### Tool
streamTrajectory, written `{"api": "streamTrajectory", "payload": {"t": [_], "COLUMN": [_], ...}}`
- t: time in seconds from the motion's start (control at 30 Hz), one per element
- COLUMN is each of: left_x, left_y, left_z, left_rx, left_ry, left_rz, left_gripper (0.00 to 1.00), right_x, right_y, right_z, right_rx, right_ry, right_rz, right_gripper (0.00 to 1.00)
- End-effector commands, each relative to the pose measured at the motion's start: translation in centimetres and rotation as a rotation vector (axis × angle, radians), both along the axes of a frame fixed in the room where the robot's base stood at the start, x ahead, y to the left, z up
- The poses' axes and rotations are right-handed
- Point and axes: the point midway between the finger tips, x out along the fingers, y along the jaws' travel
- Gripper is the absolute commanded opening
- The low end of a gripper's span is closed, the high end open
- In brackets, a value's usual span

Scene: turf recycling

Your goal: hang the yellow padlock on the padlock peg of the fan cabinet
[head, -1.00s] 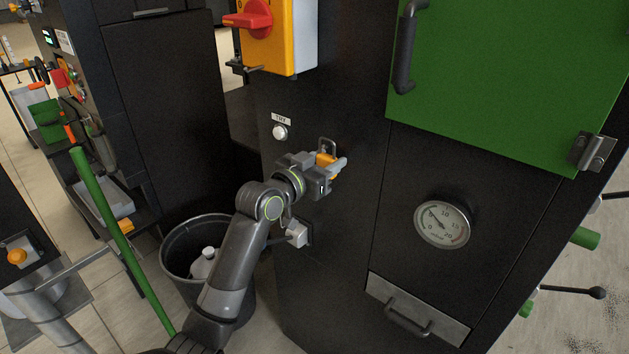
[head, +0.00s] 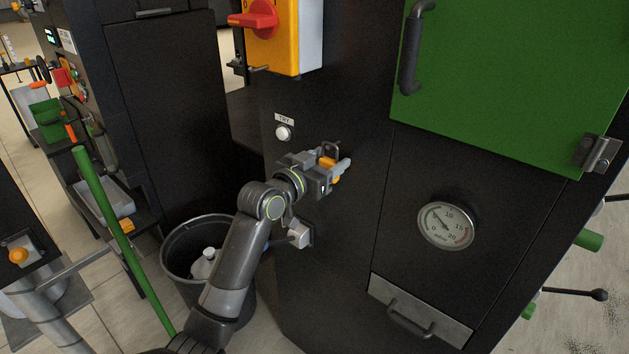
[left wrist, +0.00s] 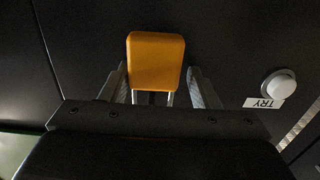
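The yellow padlock (head: 328,166) is between the fingers of my left gripper (head: 338,170), close in front of the black fan cabinet (head: 340,235). Its grey shackle points up in the head view. In the left wrist view the yellow body (left wrist: 156,60) sits between the two fingers, which appear closed against its sides. I cannot make out the padlock peg clearly; it may be hidden behind the padlock and gripper. Whether the shackle touches a peg cannot be told. My right gripper is not in view.
On the cabinet are a yellow switch box with a red handle (head: 262,20), a TRY button (head: 283,133), a grey box (head: 299,234), a gauge (head: 446,225) and a green door (head: 510,85). A black bin (head: 178,262) stands below my left arm.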

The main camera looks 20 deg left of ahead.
Motion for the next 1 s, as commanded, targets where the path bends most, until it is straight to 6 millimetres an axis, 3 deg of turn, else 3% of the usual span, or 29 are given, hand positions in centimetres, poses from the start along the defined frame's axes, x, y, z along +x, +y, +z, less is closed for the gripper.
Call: {"api": "streamTrajectory", "payload": {"t": [0.03, 0.77, 1.0], "left_x": [0.1, 0.0, -1.4], "left_y": [-0.3, -0.4, 0.3], "left_z": [-0.7, -0.7, -0.8], "left_rx": [-0.004, -0.009, -0.008], "left_ry": [0.021, 0.023, 0.02], "left_rz": [-0.007, -0.009, -0.007], "left_gripper": [0.67, 0.67, 0.67], "right_x": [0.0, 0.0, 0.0], "right_y": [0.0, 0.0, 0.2], "right_z": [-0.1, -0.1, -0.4], "right_rx": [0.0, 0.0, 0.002], "right_ry": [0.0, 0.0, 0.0], "right_rz": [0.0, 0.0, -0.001], "right_gripper": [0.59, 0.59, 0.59]}}
